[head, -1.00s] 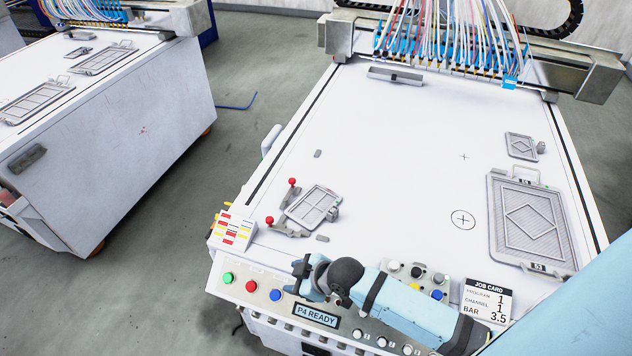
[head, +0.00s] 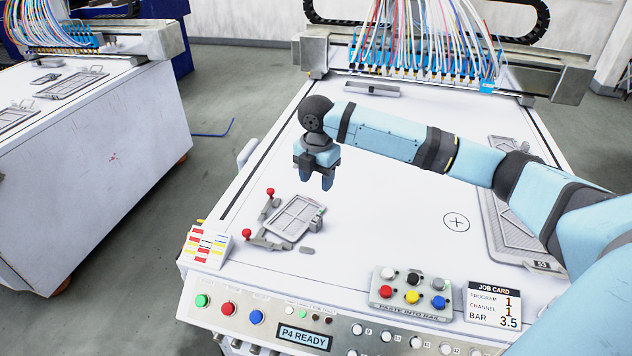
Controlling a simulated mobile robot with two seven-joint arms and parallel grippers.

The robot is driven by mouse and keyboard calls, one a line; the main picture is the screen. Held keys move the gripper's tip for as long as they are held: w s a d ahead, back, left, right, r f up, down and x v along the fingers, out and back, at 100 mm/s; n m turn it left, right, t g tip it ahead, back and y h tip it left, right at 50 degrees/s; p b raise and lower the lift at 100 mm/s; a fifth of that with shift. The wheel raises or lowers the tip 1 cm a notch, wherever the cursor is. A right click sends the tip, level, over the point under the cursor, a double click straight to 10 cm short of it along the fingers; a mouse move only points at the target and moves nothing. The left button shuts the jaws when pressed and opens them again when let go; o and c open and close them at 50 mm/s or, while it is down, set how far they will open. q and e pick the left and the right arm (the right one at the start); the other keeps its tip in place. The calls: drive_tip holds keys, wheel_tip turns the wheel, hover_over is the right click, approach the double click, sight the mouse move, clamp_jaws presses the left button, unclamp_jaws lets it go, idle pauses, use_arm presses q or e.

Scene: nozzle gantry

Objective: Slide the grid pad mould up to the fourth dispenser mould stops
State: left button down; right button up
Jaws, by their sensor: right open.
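The grid pad mould (head: 296,219) is a small grey frame with a four-cell grid and a small block at its right edge. It lies flat on the white table of the machine whose panel reads P4 READY. Two red-knobbed clamps (head: 266,205) stand at its left side. A grey bar (head: 372,89) lies at the back by the gantry, and a small grey block (head: 306,250) sits near the mould's front; I cannot tell which are the mould stops. My right gripper (head: 317,180) points down, open and empty, beyond the mould and apart from it. My left gripper is out of view.
The nozzle gantry (head: 540,75) with coloured tubes spans the back. A larger diamond-pattern mould (head: 508,235) lies at the right, partly behind my arm. A button box (head: 410,290) and job card (head: 493,305) stand in front. The table middle is mostly clear.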

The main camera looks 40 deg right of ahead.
sight(315, 223)
wheel_tip(315, 223, down, 14)
drive_tip(key=shift+r, duration=0.2)
idle(0.4)
clamp_jaws()
drive_tip(key=shift+n+p, duration=0.55)
drive_tip(key=shift+n, duration=0.35)
drive_tip(key=shift+a+n, duration=0.1)
drive_tip(key=shift+n, duration=0.9)
drive_tip(key=shift+s+a+p, duration=0.15)
drive_tip(key=shift+p, duration=0.3)
drive_tip(key=shift+s+a+r+p, duration=0.1)
drive_tip(key=shift+s+a+p, duration=0.3)
drive_tip(key=shift+p, duration=0.1)
drive_tip(key=shift+a, duration=0.25)
